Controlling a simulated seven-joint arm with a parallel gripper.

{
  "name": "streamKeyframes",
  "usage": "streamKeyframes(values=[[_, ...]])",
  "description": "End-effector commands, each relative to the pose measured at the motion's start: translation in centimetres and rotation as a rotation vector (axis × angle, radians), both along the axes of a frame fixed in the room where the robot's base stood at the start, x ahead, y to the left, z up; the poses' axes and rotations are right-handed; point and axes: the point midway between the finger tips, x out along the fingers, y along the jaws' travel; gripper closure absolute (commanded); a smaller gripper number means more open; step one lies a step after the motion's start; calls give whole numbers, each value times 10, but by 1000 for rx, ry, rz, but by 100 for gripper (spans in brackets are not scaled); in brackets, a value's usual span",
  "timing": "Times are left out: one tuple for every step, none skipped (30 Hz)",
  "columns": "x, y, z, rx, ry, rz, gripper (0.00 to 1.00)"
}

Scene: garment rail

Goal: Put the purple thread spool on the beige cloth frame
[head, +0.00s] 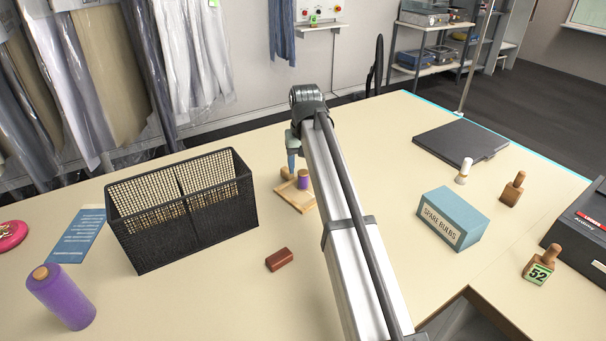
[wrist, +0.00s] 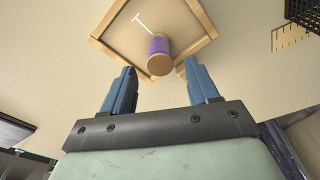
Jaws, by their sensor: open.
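A purple thread spool (head: 303,182) with a wooden end is on the beige cloth frame (head: 291,198), near the middle of the table. In the wrist view the spool (wrist: 159,47) is inside the wooden rim of the frame (wrist: 108,20), close to its near corner. My gripper (head: 292,162) is low over the frame. In the wrist view my gripper (wrist: 160,78) is open and empty, with the spool just beyond its fingertips and clear of both fingers. A larger-looking purple spool (head: 62,300) stands at the front left of the table.
A black mesh basket (head: 190,236) stands left of the frame. A dark red block (head: 279,259) lies in front of it. A blue spare bulbs box (head: 446,225) and wooden stamps (head: 512,189) are at right. The table between basket and frame is clear.

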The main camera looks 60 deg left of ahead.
Motion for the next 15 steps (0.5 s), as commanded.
streamKeyframes(values=[[0,-1,12,2,-1,0,40],[0,-1,17,2,-1,0,40],[-1,-2,24,2,-1,0,40],[-1,-2,29,2,-1,0,40],[-1,-3,34,1,0,-1,40],[-2,-4,40,1,0,-1,40],[-2,-4,44,1,0,-1,40],[-2,-4,47,1,0,-1,40],[-2,-5,52,1,0,-1,40],[-2,-5,55,0,0,-1,40],[-2,-6,58,0,0,-1,40],[-3,-6,61,0,0,-1,40],[-3,-7,63,0,0,-1,40],[-3,-7,64,-1,0,-1,40],[-3,-7,66,-1,0,-1,40]])
